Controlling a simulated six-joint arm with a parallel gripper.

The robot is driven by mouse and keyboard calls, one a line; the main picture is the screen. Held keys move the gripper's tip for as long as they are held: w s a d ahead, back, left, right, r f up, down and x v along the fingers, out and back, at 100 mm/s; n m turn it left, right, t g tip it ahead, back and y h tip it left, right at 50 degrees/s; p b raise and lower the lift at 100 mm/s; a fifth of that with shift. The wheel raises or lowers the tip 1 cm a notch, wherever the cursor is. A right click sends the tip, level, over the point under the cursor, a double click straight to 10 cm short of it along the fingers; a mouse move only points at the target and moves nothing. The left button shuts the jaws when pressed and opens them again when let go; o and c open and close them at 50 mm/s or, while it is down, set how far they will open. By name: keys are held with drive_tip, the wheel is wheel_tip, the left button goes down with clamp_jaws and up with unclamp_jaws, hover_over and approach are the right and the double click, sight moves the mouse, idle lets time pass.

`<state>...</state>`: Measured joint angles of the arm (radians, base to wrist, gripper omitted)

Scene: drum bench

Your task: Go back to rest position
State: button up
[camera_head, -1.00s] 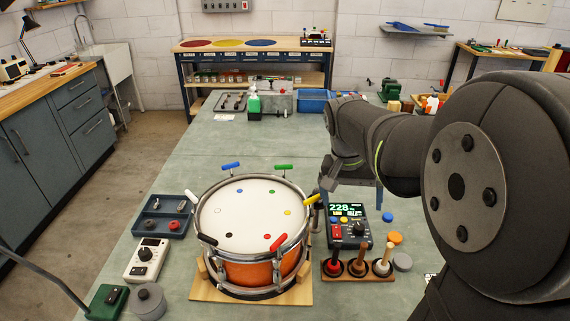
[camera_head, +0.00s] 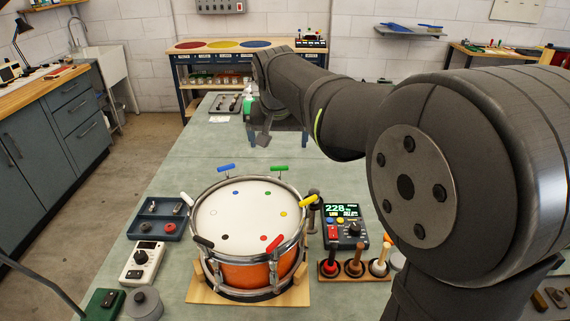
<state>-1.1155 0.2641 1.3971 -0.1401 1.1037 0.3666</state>
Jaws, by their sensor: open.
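My gripper (camera_head: 278,143) hangs over the bench beyond the drum, partly hidden by my own dark arm. Its two bluish fingers are apart with nothing seen between them. The drum (camera_head: 240,272) has an orange shell and a white head (camera_head: 245,215). It stands on a wooden base (camera_head: 205,289) on the bench, nearer than my gripper and apart from it. Coloured handles ring its rim, among them blue (camera_head: 226,168), green (camera_head: 280,169), yellow (camera_head: 308,202), red (camera_head: 272,243), black (camera_head: 203,242) and white (camera_head: 187,198).
Left are a blue tray (camera_head: 146,228), a white device (camera_head: 144,262) and a grey round pot (camera_head: 145,303). The bench (camera_head: 190,155) between drum and far end is mostly clear.

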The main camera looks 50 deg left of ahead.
drive_tip(key=shift+x, duration=1.2)
drive_tip(key=v, duration=1)
